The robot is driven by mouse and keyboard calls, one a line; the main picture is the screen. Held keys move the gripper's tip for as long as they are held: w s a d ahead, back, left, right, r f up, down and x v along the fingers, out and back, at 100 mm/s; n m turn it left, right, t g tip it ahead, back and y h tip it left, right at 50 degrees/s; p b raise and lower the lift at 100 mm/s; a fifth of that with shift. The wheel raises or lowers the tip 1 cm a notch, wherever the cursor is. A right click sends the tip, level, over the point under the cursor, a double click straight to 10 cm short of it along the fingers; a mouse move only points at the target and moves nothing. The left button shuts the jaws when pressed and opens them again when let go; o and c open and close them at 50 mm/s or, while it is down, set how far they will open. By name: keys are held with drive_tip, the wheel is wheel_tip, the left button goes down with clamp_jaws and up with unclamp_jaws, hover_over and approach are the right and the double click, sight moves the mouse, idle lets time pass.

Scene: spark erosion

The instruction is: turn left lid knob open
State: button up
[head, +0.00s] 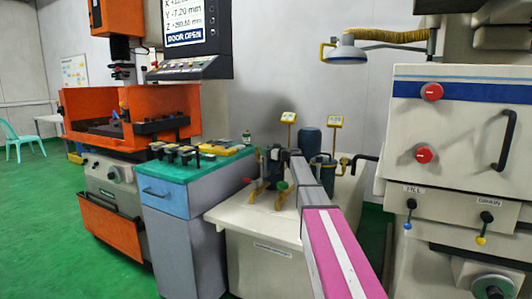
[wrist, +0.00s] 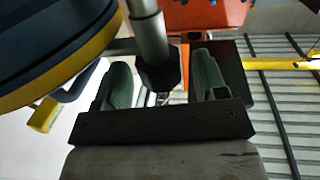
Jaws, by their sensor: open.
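In the wrist view my gripper (wrist: 162,82) is open, with one green-padded finger on each side. A grey post with a black end (wrist: 158,72) shows between and beyond the fingers; I cannot tell whether it is the left lid knob or whether a finger touches it. A large dark round body with a yellow rim (wrist: 62,58) fills the upper left, close to the left finger. In the head view my arm reaches to two dark vessels, a left one and a right one (head: 322,172), on a white bench (head: 232,212). My gripper cannot be made out clearly there, and the arm partly hides the vessels.
A blue-grey cabinet (head: 170,200) stands left of the bench, before an orange machine (head: 112,205). A white machine with red knobs (head: 410,125) stands right.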

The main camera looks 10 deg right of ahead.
drive_tip(key=shift+w+a, duration=0.3)
drive_tip(key=c, duration=0.9)
drive_tip(key=shift+c, duration=0.2)
